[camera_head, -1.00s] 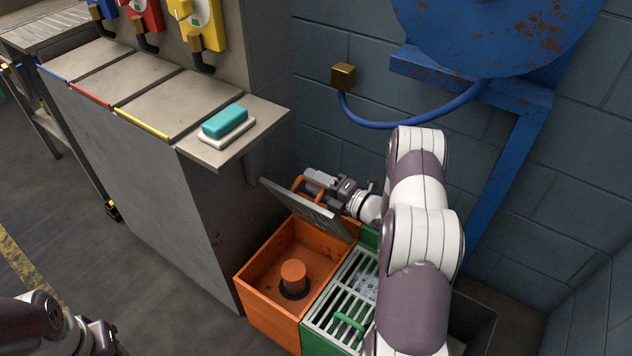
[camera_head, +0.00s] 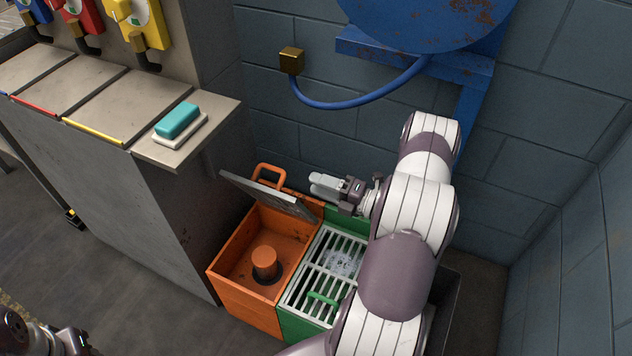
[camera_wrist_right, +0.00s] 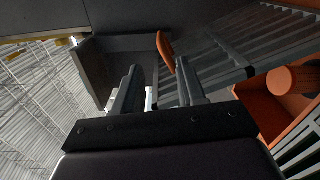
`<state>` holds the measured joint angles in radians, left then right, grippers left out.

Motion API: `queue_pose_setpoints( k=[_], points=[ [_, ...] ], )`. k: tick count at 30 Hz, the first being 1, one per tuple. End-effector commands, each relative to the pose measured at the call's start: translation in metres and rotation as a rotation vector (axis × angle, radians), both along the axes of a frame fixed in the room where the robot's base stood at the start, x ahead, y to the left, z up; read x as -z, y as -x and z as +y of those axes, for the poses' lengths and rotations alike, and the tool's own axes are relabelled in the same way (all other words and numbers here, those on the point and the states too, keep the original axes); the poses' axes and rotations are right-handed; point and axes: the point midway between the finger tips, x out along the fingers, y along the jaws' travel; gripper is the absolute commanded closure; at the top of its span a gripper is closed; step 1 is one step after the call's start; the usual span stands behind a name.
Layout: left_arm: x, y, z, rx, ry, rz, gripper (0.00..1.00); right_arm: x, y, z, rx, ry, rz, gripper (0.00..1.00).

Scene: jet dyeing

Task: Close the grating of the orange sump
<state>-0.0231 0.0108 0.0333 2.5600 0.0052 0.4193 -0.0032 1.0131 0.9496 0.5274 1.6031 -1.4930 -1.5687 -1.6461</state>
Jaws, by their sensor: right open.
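The orange sump (camera_head: 243,307) is an open box with a round orange plug (camera_head: 265,262) inside. Its grey grating (camera_head: 268,195) stands raised and tilted over the back of the box, with an orange handle (camera_head: 270,169) on its far side. My right gripper (camera_head: 316,184) is open and empty, just right of the handle and behind the grating, apart from both in the head view. In the right wrist view the handle (camera_wrist_right: 165,52) shows beyond the gap between the fingers (camera_wrist_right: 157,88). My left gripper (camera_head: 75,342) is partly in view at bottom left; its jaws are unclear.
A green sump (camera_head: 305,328) with a closed pale grating (camera_head: 335,262) adjoins on the right. A grey cabinet (camera_head: 130,190) with a teal soap bar (camera_head: 177,120) stands left. The block wall and blue hose (camera_head: 350,104) are behind. Floor in front is clear.

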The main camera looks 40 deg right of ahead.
Motion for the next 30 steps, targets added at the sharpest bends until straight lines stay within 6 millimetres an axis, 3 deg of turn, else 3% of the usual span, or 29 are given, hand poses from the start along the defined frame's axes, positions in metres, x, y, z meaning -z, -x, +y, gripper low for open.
queue_pose_setpoints(
  k=[2,5,8,10,11,12,15,18,20,22,24,27,30],
  points=[
    [0.0,0.0,0.0,0.0,0.0,0.0,0.6,0.0,0.0,0.0,0.0,0.0,0.0,0.63],
    [-0.012,0.0,0.0,0.0,0.0,0.0,0.6,-0.012,-0.002,0.003,-0.009,0.001,0.0,0.96],
    [-0.053,0.0,0.0,0.0,0.0,0.001,0.6,-0.057,-0.011,0.014,-0.048,0.014,-0.009,1.0],
    [-0.094,0.0,0.0,0.0,0.0,0.0,0.6,-0.104,-0.035,0.007,-0.006,0.056,-0.018,1.0],
    [-0.112,0.0,0.0,0.0,0.0,-0.001,0.6,-0.117,-0.052,-0.007,0.066,0.097,0.014,1.0],
    [-0.135,0.0,0.0,0.0,0.0,-0.001,0.6,-0.128,-0.073,-0.033,0.194,0.161,0.094,1.0],
    [-0.168,0.0,0.0,0.0,0.0,-0.001,0.6,-0.127,-0.096,-0.108,0.539,0.237,0.364,1.0],
    [-0.191,0.0,0.0,0.0,0.0,0.0,0.6,-0.119,-0.079,-0.157,0.829,0.175,0.669,1.0],
    [-0.203,0.0,0.0,0.0,0.0,0.0,0.6,-0.113,-0.058,-0.167,0.962,0.077,0.861,1.0],
    [-0.212,0.0,0.0,0.0,0.0,0.0,0.6,-0.104,-0.033,-0.157,1.063,-0.091,1.09,1.0],
    [-0.216,0.0,0.0,0.0,0.0,0.0,0.6,-0.098,-0.014,-0.129,1.099,-0.301,1.302,1.0],
    [-0.211,0.0,0.0,0.0,0.0,0.0,0.6,-0.093,-0.001,-0.077,1.045,-0.602,1.547,1.0],
    [-0.21,0.0,0.0,0.0,0.0,0.001,0.6,-0.103,0.0,-0.033,0.932,-0.824,1.703,1.0]
  ],
)
